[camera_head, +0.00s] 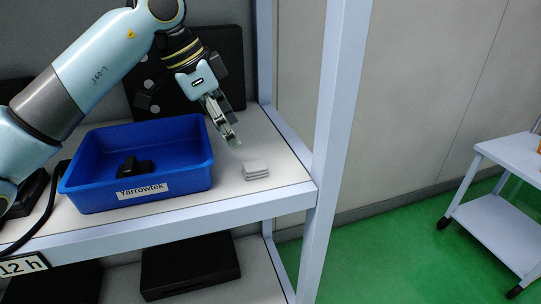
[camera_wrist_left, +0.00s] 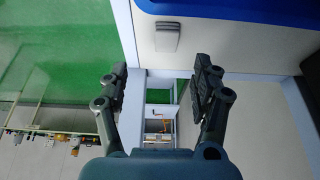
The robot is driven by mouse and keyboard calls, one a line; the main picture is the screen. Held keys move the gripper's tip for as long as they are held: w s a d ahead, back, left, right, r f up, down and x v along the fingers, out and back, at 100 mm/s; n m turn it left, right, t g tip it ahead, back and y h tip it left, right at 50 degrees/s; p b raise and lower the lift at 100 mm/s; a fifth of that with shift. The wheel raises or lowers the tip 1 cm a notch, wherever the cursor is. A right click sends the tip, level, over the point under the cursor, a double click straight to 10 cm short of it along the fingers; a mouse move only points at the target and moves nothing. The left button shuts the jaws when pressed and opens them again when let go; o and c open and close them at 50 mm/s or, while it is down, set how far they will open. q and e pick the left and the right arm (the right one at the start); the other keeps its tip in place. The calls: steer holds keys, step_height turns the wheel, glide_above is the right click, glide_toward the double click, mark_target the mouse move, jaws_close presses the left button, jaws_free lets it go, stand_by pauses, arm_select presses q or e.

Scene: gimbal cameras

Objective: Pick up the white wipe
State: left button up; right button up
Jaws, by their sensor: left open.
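The white wipe (camera_head: 255,169) is a small folded stack lying on the shelf, near its front right corner. It also shows in the left wrist view (camera_wrist_left: 167,38), at the top, beyond the fingertips. My left gripper (camera_head: 231,138) is above the shelf, just behind and to the left of the wipe, apart from it. In the left wrist view its two fingers (camera_wrist_left: 160,76) are spread wide with nothing between them. My right gripper is not in view.
A blue bin (camera_head: 191,181) labelled Yarrowtek stands left of the wipe, with a black object (camera_head: 135,167) inside. A shelf post (camera_head: 340,110) rises at the right. A black panel (camera_head: 228,58) stands behind. A white cart (camera_head: 513,153) is far right on green floor.

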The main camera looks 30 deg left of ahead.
mark_target(254, 165)
arm_select(q)
steer(key=x, duration=0.5)
steer(key=shift+w+d, duration=0.1)
steer(key=shift+w, duration=0.15)
steer(key=shift+w+f, duration=0.2)
steer(key=shift+f, duration=0.15)
steer(key=x, duration=0.5)
steer(key=shift+w+r, duration=0.15)
steer(key=shift+w, duration=0.15)
steer(key=c, duration=1)
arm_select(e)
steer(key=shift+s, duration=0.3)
arm_select(q)
steer(key=shift+r, duration=0.1)
